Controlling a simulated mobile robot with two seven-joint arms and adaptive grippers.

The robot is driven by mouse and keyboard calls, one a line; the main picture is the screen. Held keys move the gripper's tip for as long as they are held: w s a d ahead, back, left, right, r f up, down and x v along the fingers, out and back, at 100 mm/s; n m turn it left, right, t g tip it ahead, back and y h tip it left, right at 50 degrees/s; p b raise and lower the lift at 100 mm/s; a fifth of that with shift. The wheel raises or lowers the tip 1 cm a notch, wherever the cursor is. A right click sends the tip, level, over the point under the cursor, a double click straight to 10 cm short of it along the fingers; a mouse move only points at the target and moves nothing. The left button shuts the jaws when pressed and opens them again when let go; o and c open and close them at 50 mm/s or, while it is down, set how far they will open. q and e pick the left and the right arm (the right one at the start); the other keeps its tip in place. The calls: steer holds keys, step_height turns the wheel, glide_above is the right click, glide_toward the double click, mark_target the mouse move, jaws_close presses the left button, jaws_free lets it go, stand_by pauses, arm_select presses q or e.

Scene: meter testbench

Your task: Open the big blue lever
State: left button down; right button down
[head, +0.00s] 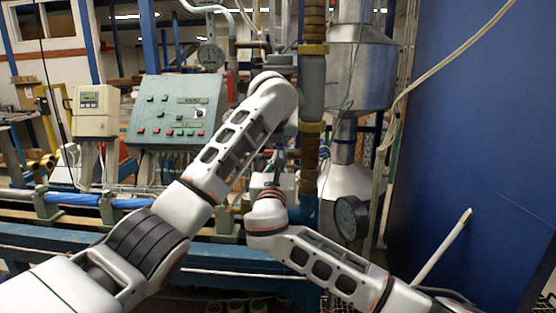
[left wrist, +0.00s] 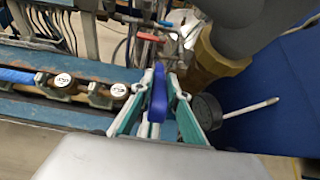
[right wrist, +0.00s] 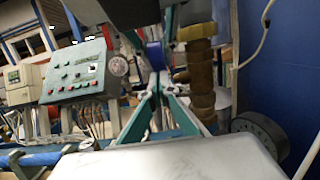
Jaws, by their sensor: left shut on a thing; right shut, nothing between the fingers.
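The big blue lever (left wrist: 157,97) stands between the green-sided fingers of my left gripper (left wrist: 162,78) in the left wrist view, and the fingers are shut on it. The lever also shows in the right wrist view (right wrist: 155,56), just beyond the tips of my right gripper (right wrist: 155,82). My right gripper is shut with nothing between its fingers; I cannot tell if its tips touch the lever. In the head view my left forearm and wrist hide the left gripper and the lever. The right gripper (head: 273,168) points up there, partly hidden.
Thick pipes with brass-coloured fittings (head: 312,128) stand close to the right of the grippers. A round black gauge (head: 350,218) sits low on the right, before a blue panel (head: 480,130). A green control box (head: 178,112) stands behind my left arm. A blue bench rail (head: 230,258) runs below.

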arm_select(q)
steer(key=shift+r, duration=0.35)
steer(key=shift+w, duration=0.1)
steer(key=shift+f, duration=0.15)
steer(key=c, duration=2)
jaws_free()
steer(key=shift+f, duration=0.1)
steer(key=shift+o, duration=0.2)
arm_select(e)
steer(key=shift+w+r, duration=0.4)
steer(key=shift+r, duration=0.4)
steer(key=shift+f, duration=0.1)
